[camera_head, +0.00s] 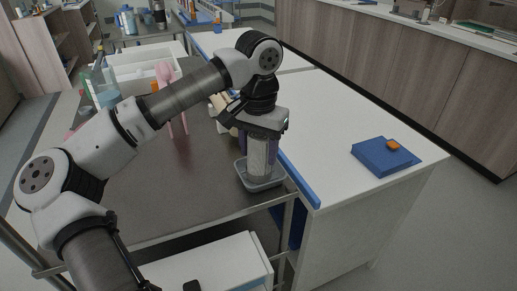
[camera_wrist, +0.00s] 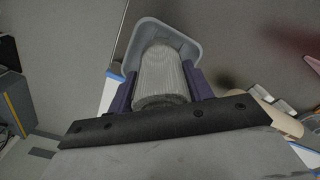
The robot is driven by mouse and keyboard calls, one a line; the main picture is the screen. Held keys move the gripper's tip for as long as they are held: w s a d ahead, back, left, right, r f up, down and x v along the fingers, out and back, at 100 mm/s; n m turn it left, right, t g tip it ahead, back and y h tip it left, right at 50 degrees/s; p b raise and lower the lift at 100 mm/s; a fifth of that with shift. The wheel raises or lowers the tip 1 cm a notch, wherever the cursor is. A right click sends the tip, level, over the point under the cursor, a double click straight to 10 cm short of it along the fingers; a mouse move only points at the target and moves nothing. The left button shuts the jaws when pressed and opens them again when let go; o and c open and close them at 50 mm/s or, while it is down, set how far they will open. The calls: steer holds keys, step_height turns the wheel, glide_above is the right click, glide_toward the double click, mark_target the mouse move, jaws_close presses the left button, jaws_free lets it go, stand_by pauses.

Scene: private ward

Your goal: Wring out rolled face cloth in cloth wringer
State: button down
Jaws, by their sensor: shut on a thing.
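My gripper (camera_head: 258,152) points down at the right edge of the dark metal table. It is shut on an upright, pale ribbed cylinder (camera_head: 262,164), which looks like the rolled face cloth. In the wrist view the cylinder (camera_wrist: 164,75) sits between my two purple fingers (camera_wrist: 162,92). A small blue-grey tray (camera_head: 263,187) is right below the cylinder, and it also shows in the wrist view (camera_wrist: 191,47). The cylinder's lower end is over or inside the tray; I cannot tell whether it touches the bottom. I cannot make out the cloth wringer for certain.
A pink, two-legged object (camera_head: 166,77) stands on the table behind my arm. A white bin (camera_head: 133,76) and bottles are at the back left. A white cabinet (camera_head: 335,112) adjoins on the right, carrying a blue box (camera_head: 384,158) with an orange piece.

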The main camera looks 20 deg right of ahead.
steer(key=shift+d+f+n, duration=0.1)
steer(key=shift+f+n, duration=0.1)
steer(key=shift+n, duration=0.3)
steer(key=shift+n, duration=0.9)
steer(key=n, duration=0.3)
steer(key=shift+d+r, duration=0.15)
steer(key=shift+m, duration=0.9)
steer(key=m, duration=0.3)
